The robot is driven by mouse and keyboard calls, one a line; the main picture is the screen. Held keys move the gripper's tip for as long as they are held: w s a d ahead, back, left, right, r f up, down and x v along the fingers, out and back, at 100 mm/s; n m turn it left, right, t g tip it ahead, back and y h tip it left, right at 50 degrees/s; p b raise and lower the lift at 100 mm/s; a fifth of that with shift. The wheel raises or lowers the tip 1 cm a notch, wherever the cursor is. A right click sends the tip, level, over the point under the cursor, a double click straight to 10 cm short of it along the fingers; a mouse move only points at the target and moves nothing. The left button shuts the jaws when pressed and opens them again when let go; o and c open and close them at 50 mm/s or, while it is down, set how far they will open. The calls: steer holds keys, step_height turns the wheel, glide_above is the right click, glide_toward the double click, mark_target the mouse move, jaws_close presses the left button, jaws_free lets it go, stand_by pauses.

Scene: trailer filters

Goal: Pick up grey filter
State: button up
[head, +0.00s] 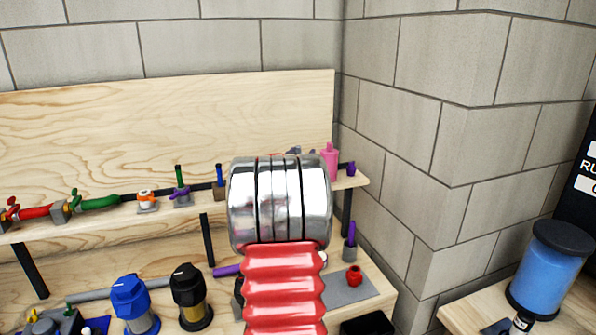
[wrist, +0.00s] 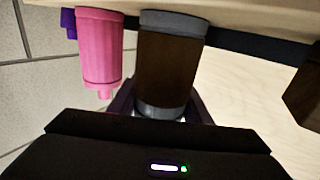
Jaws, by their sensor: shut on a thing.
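The grey filter (wrist: 168,62), a dark brown cylinder with grey end caps, is upright in the picture in the wrist view. My gripper (wrist: 162,104) is shut on it, with a dark finger on either side of its lower end. Its upper cap meets the edge of the pale wood shelf (wrist: 240,12) in the picture; I cannot tell whether it still touches the wood. In the head view my own arm covers the gripper and most of the filter.
A pink filter (wrist: 98,48) stands close beside the grey one; it also shows in the head view (head: 329,160). Valves and a red and green pipe (head: 95,203) line the shelf at left. Blue (head: 133,303) and black-topped (head: 190,296) filters stand below. A blue canister (head: 545,270) is at right.

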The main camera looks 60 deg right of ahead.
step_height(320, 180, up, 10)
stand_by(0.7)
steer(key=shift+a, duration=0.1)
stand_by(0.5)
